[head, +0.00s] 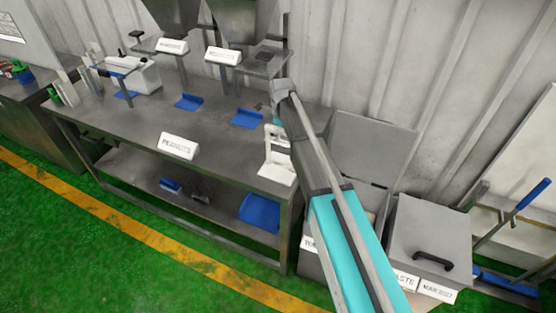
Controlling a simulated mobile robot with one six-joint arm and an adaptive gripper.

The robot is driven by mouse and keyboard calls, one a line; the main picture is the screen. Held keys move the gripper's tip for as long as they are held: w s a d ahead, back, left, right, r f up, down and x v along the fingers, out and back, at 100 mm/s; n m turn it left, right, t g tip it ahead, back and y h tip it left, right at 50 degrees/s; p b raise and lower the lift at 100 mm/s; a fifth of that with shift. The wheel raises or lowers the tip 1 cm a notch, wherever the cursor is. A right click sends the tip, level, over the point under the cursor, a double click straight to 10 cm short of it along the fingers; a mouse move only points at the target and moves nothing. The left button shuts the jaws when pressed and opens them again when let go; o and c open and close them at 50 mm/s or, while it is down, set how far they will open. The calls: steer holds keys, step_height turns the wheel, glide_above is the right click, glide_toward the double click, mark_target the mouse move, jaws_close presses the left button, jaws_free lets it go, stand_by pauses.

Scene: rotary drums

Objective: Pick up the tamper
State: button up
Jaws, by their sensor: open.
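I cannot pick out the tamper for sure. A dark T-shaped knob (137,35) stands up at the back left of the metal bench (130,115), by a white machine; I cannot tell whether it is the tamper. My arm reaches up from the lower right across the bench's right end. Its far end bends behind the forearm, where a small teal part shows. My gripper is hidden there, so its jaws and what lies between them do not show. A white stand (277,160) is at the bench's right front corner, just left of my arm.
Blue scoops (188,102) lie on the bench, with another blue scoop (246,119) nearer my arm. A white label block (178,146) stands at the front edge. Two metal hoppers hang above. A grey waste bin (430,235) stands right. Green floor is clear in front.

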mark_target(281, 128)
jaws_close()
stand_by(0.3)
steer(key=shift+r, duration=0.15)
stand_by(0.3)
step_height(281, 128, up, 3)
steer(key=p, duration=0.3)
steer(key=shift+r+p, duration=0.15)
steer(key=shift+p, duration=0.15)
steer(key=s+d+r+p, duration=0.4)
steer(key=s+r+p, duration=0.5)
steer(key=s, duration=0.4)
steer(key=shift+s+d+r, duration=0.15)
steer(key=shift+d+r, duration=0.05)
